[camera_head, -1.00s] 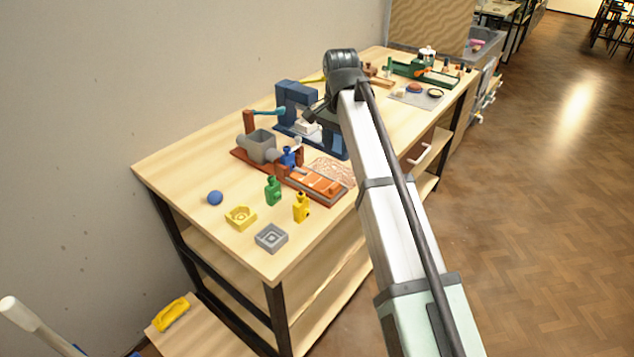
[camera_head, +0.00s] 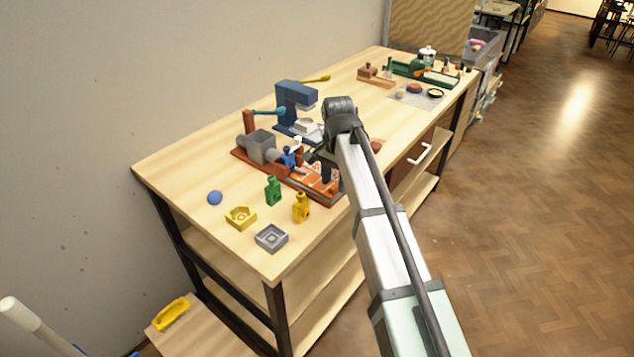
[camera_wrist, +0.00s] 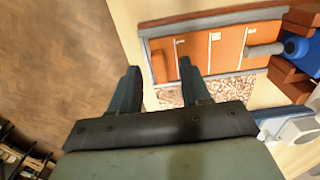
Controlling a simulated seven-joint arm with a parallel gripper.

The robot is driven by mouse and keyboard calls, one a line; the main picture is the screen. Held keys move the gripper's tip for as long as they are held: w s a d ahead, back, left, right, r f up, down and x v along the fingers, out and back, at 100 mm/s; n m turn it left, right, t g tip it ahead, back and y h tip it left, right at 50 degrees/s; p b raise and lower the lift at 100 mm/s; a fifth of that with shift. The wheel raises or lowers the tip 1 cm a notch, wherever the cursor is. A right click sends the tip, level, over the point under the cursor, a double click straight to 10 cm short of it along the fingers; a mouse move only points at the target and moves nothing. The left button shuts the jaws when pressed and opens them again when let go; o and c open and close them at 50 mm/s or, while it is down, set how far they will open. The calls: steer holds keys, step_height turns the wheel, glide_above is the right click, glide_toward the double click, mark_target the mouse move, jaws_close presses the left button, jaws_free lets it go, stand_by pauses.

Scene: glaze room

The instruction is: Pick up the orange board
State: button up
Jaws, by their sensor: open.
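The orange board (camera_wrist: 228,48) shows in the wrist view as a flat orange surface with thin white lines inside a grey rim. In the head view the orange board (camera_head: 306,181) is on the workbench at the front end of the rust-red press, partly hidden by my gripper. My gripper (camera_wrist: 159,68) is open and empty, its two fingers apart over the board's near left edge in the wrist view. In the head view my gripper (camera_head: 324,168) hangs over the board; I cannot tell the exact gap.
A speckled slab (camera_wrist: 207,92) lies beside the board. A blue knob (camera_wrist: 297,47) and a grey bar (camera_wrist: 264,49) are at its right. A blue stand (camera_head: 294,97) is behind.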

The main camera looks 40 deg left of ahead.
steer(key=shift+f, duration=0.45)
steer(key=shift+c, duration=0.2)
jaws_close()
